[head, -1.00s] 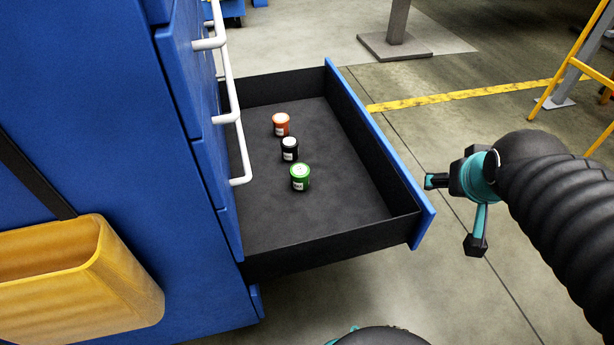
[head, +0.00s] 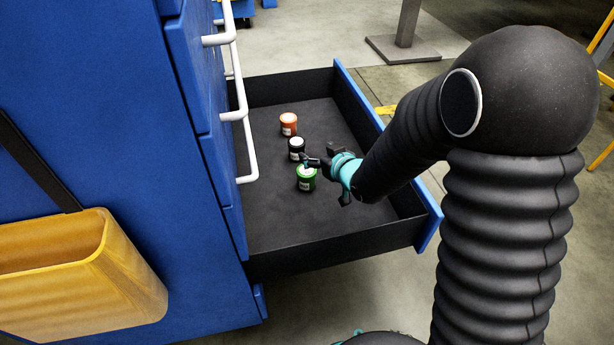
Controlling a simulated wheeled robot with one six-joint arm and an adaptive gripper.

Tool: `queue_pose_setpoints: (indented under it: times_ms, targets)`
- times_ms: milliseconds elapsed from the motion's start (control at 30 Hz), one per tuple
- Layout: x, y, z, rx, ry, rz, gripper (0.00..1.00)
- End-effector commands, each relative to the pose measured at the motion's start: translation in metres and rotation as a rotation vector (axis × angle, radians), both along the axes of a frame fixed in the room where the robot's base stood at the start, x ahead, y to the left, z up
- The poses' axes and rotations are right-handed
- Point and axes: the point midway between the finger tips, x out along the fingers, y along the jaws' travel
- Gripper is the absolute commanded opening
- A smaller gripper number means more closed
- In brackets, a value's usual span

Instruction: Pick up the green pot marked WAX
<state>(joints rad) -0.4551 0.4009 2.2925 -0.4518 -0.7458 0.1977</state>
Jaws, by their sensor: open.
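The green pot (head: 306,182) stands upright in the open drawer, with a pale lid and a white label too small to read here. It is the nearest of three pots in a row. My gripper (head: 318,177) is open and reaches into the drawer from the right, its fingers beside and over the green pot. One dark fingertip overlaps the top of the green pot in the picture. I cannot tell whether it touches. Nothing is seen held in my gripper.
A black pot (head: 296,148) stands close behind the green one, near a fingertip. An orange pot (head: 289,124) stands farther back. The drawer (head: 290,240) has black walls and a blue front. White handles (head: 246,150) overhang its left side. A yellow bin (head: 75,290) hangs on the blue cabinet (head: 90,110).

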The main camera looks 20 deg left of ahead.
Motion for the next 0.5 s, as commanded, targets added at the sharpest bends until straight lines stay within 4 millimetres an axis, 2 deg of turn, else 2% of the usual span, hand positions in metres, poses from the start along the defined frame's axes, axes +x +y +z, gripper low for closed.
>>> queue_pose_setpoints:
  times_ms: [167, 500]
  targets:
    - [-0.003, 0.01, -0.016, 0.018, -0.001, 0.025, 0.78]
    - [-0.003, 0.01, -0.073, 0.017, 0.0, 0.025, 0.78]
